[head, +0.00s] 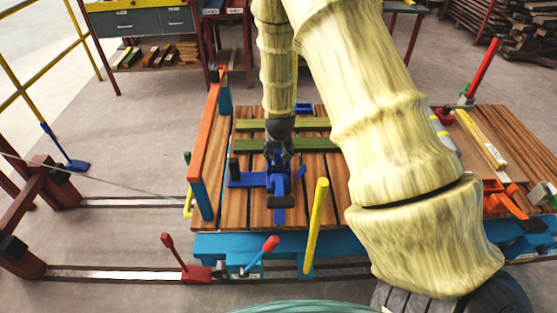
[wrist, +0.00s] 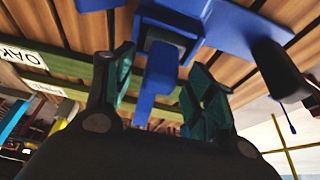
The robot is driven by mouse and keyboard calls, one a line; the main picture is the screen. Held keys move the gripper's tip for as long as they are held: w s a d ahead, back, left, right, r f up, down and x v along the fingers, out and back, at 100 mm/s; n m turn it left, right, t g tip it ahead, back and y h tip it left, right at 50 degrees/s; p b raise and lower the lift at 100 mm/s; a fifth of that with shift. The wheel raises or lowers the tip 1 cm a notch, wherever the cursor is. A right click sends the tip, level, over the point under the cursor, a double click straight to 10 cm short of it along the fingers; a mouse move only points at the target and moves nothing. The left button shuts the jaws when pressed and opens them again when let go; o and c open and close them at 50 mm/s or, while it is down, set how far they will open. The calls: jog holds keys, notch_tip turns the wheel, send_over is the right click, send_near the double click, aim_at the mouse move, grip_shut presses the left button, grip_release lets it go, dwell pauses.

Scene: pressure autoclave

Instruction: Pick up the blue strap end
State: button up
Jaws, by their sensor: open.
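A blue fixture lies on the wooden slats of the table in the head view (head: 277,200). A blue tongue-like piece, which looks like the blue strap end (wrist: 156,80), hangs from a blue plate in the wrist view. My gripper (wrist: 160,78) is open, with one dark green-padded finger on each side of this piece. Gaps show between the piece and both fingers. In the head view my gripper (head: 279,150) points down over the blue fixture, and my arm hides part of the table's right side.
Green bars (head: 310,145) lie across the slats beside my gripper. An orange rail (head: 206,135) stands at the table's left edge and a yellow post (head: 316,215) at its front. A black knob (wrist: 272,60) sits on the blue plate. Orange clamps (head: 500,195) lie at the right.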

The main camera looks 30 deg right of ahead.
jog(key=shift+w+d+f, duration=0.1)
jog(key=shift+w+f, duration=0.05)
jog(key=shift+f, duration=0.35)
jog(key=c, duration=1.2)
jog(key=shift+r, duration=0.2)
